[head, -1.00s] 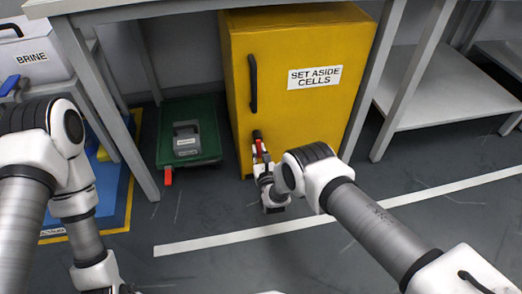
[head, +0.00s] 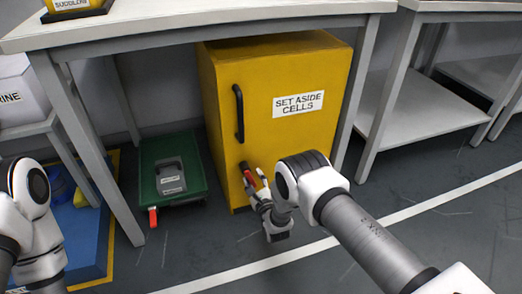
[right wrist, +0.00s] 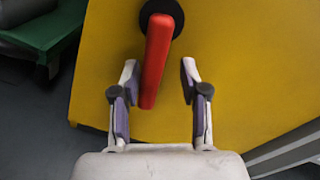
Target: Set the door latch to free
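The yellow cabinet (head: 290,140) labelled SET ASIDE CELLS stands under the bench, its door shut. Its latch is a red lever (right wrist: 158,62) on a dark round hub (right wrist: 161,15), low on the left of the door. In the right wrist view the lever points from the hub toward my gripper, slightly slanted. My right gripper (right wrist: 158,90) is open, with the lever's end between its fingers and gaps on both sides. In the head view my right gripper (head: 257,184) is at the latch and partly covers it. My left gripper is out of view.
A black door handle (head: 239,113) stands above the latch. A green tray cart (head: 195,160) with a grey case (head: 170,176) is left of the cabinet. Bench legs (head: 88,150) flank this space. The floor in front is clear, with a white line (head: 440,208).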

